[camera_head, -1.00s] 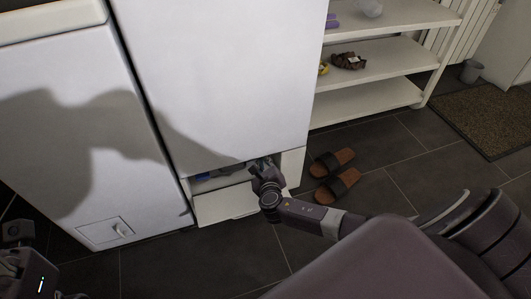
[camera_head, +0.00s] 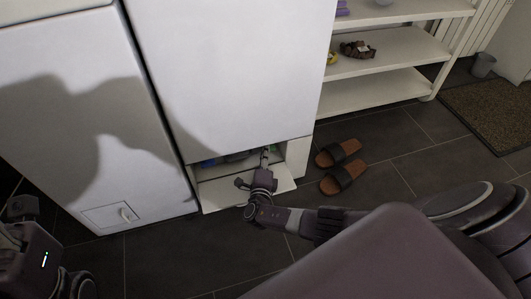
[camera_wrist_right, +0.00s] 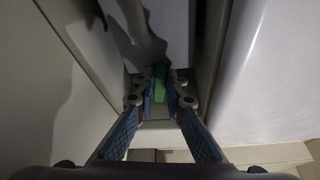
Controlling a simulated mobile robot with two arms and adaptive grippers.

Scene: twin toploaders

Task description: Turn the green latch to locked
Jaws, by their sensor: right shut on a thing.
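The green latch (camera_head: 273,148) is a small green piece inside the low open compartment of the right-hand white machine. In the right wrist view, the latch (camera_wrist_right: 160,82) shows between the fingertips. My right gripper (camera_head: 266,155) reaches into the compartment from the front, and it is shut on the latch. In the right wrist view, my right gripper (camera_wrist_right: 160,95) has its blue-padded fingers on either side of the green piece. The latch's far end and its exact angle are hidden. Parts of my left arm show at the lower left, but its fingers do not show.
The compartment's white flap (camera_head: 222,196) lies folded down below the opening. A blue thing (camera_head: 209,162) sits inside at left. Brown sandals (camera_head: 343,178) lie on the dark floor to the right, near a white shelf (camera_head: 375,92). The left machine has a small closed hatch (camera_head: 108,215).

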